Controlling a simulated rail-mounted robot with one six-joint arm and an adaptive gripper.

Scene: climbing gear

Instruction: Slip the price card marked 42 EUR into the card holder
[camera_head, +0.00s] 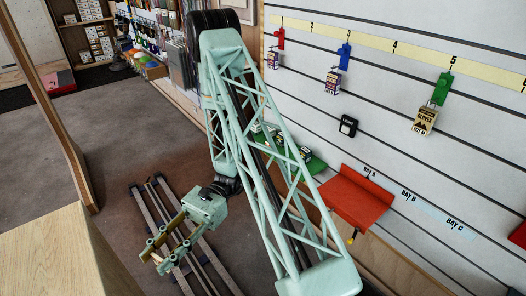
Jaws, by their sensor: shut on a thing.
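My gripper (157,260) is at the lower left, above the floor, with its fingers pointing down and left. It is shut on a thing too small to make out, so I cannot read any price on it. A small black square item with a pale face (348,126) hangs on the slatted wall; I cannot tell whether it is the card holder. My gripper is well to the left of it and lower in the picture. Several small dark-and-white items lie on a green surface (315,164), partly hidden behind my arm. No 42 EUR marking is readable.
A red shelf (355,197) juts from the wall by the bay labels. Tagged goods hang on red, blue and green hooks (442,89) under a numbered yellow strip (400,48). A wooden surface (55,255) is at lower left. Dark slatted rails (160,215) lie below my gripper.

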